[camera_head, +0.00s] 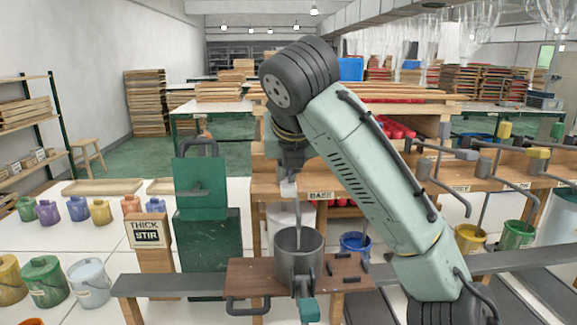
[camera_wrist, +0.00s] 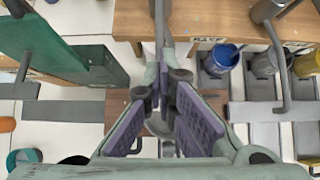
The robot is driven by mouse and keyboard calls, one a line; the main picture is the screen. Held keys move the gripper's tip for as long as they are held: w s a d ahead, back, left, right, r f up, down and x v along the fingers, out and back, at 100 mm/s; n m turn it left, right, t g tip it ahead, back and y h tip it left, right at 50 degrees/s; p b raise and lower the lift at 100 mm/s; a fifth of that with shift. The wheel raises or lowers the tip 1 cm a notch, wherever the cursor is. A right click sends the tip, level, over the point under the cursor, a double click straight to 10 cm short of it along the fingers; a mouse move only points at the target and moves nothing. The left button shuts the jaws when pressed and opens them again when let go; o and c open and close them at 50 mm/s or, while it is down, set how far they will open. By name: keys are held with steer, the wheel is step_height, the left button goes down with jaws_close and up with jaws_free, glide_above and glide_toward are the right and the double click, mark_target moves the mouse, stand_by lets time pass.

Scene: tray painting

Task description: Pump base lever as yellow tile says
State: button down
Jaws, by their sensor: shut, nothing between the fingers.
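The "BASE" label (camera_head: 321,195) sits on the front edge of the wooden bench; it also shows in the wrist view (camera_wrist: 208,40). My gripper (camera_head: 289,165) hangs pointing down above this edge. In the wrist view its purple-padded fingers (camera_wrist: 165,85) are together with nothing between them. A thin grey rod (camera_head: 297,222) shows below my gripper, above a grey metal pot (camera_head: 298,246). A grey bar (camera_wrist: 159,22) runs up from the fingertips in the wrist view; I cannot tell if it is the base lever or whether the fingers touch it. I cannot make out a yellow tile.
The pot stands on a brown board (camera_head: 245,275) over a grey rail (camera_head: 165,284). A "THICK STIR" sign (camera_head: 146,233) and a green stand (camera_head: 207,245) are at left. Blue (camera_head: 355,244), yellow (camera_head: 469,238) and green (camera_head: 517,234) buckets are at right, with grey levers (camera_head: 445,187) above.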

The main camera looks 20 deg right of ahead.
step_height(320, 180, up, 4)
steer(key=p, duration=0.3)
step_height(320, 180, up, 4)
steer(key=shift+r, duration=0.25)
stand_by(0.6)
